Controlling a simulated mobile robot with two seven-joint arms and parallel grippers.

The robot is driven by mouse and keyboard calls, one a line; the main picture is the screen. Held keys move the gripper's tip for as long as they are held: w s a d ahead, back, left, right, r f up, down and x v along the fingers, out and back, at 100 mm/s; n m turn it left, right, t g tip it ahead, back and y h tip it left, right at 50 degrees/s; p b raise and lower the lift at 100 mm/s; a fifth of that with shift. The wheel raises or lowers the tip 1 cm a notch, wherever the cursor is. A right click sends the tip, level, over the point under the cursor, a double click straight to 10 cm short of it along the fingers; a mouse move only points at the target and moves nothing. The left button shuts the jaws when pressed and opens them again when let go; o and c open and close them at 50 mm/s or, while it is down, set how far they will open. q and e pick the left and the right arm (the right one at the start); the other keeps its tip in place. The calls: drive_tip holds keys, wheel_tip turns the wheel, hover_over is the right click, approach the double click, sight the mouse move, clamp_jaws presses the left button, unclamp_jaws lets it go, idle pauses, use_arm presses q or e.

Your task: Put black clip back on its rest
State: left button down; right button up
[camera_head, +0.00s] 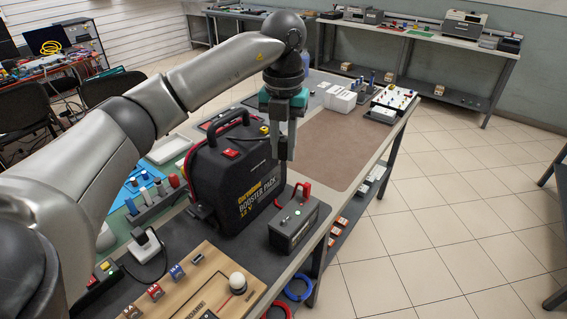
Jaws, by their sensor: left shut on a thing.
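My left gripper (286,152) reaches in from the left and points down, at the right side of the black booster pack (248,195). It is shut on a small dark thing, which looks like the black clip (283,146); the fingers cover most of it. A red clip (304,189) stands on the small grey-black battery box (294,222) below and right of the gripper. The rest for the black clip cannot be made out clearly; the pack's near side is partly behind the gripper. My right gripper is not in view.
A brown mat (335,145) behind the pack is mostly clear. White boxes (340,99) stand farther back. Open tiled floor lies right.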

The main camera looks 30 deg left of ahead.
sight(283, 140)
use_arm(q)
drive_tip(key=shift+r+p, duration=1.5)
drive_tip(key=shift+r, duration=0.3)
drive_tip(key=shift+f, duration=0.1)
